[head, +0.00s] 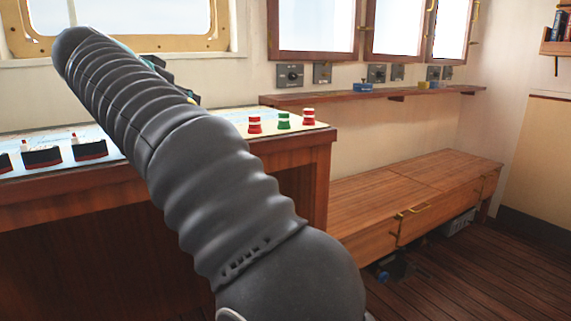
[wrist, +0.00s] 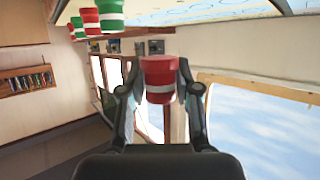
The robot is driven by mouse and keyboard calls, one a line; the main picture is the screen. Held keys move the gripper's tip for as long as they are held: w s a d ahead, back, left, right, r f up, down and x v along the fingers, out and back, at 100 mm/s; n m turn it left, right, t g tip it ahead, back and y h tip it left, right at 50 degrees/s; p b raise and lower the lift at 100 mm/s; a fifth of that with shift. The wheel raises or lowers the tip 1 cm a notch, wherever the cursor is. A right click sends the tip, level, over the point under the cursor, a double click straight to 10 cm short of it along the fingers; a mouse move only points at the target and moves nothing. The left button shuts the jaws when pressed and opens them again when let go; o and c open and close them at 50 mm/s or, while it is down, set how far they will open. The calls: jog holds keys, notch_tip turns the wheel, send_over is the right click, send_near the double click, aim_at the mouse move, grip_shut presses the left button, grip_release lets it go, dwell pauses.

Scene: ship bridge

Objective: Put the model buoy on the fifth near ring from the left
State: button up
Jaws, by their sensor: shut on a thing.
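My gripper (wrist: 160,88) is shut on a red buoy with a white band (wrist: 159,75), which the wrist view shows between the two fingers. The wrist picture is turned over, with the chart table (wrist: 215,20) at its top. The held buoy appears clear of the table. In the head view my arm hides the held buoy and most of the gripper. The chart table also shows there (head: 290,141).
Two red-and-white buoys (head: 254,124) (head: 309,116) and a green-and-white one (head: 283,120) stand at the table's right end. Dark model ships (head: 88,149) stand at the left. A wall shelf (head: 330,97) and wooden bench (head: 415,190) lie to the right.

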notch_tip(320, 180, down, 6)
jog(key=shift+f+b, duration=0.15)
jog(key=shift+b, duration=0.85)
jog(key=shift+s+f, duration=0.2)
jog(key=shift+f, duration=0.1)
jog(key=shift+a+v, duration=0.15)
jog(key=shift+v, duration=1.05)
jog(key=shift+a+v, duration=0.2)
jog(key=shift+v, duration=1)
jog(key=shift+c, duration=0.3)
jog(key=shift+w+r, duration=0.1)
jog(key=shift+w, duration=0.05)
